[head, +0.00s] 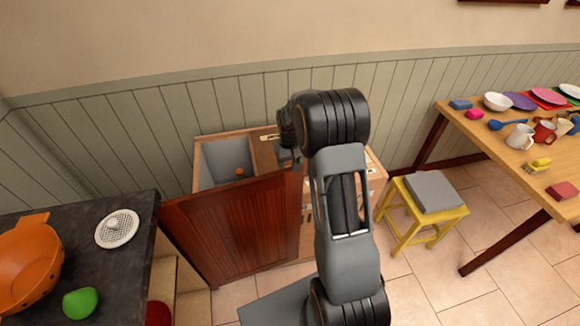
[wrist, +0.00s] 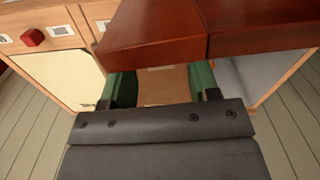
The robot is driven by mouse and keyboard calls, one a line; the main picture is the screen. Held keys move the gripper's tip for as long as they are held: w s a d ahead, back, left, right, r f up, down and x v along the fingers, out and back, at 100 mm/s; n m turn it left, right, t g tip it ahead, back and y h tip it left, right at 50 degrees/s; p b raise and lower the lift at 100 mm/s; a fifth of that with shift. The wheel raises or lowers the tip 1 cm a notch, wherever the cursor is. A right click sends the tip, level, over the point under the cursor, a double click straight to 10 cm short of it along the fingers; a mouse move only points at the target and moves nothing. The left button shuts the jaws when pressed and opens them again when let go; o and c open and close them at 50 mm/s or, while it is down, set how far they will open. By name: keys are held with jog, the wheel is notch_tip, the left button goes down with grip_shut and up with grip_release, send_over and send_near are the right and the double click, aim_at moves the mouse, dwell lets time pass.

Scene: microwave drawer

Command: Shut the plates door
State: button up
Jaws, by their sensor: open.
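The red-brown door (head: 235,228) stands swung open at the front of a wooden cabinet (head: 223,133), with a grey interior showing behind it. I cannot read a plates label on it. In the wrist view, red-brown wood (wrist: 150,40) crosses the top of the picture, just beyond my fingers. My gripper (wrist: 162,85) is open, with green pads apart and a tan panel visible between them; I see nothing held. In the head view my gripper (head: 284,150) is by the door's upper right end, partly hidden by my arm. Contact with the door is unclear.
A dark counter (head: 110,265) with an orange bowl (head: 30,262) stands at left. A yellow stool (head: 425,212) and a table (head: 480,128) with dishes stand at right. Drawers with a red knob (wrist: 32,38) show in the wrist view. Tiled floor is free between stool and cabinet.

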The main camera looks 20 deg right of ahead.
jog(key=shift+f, duration=1)
grip_shut()
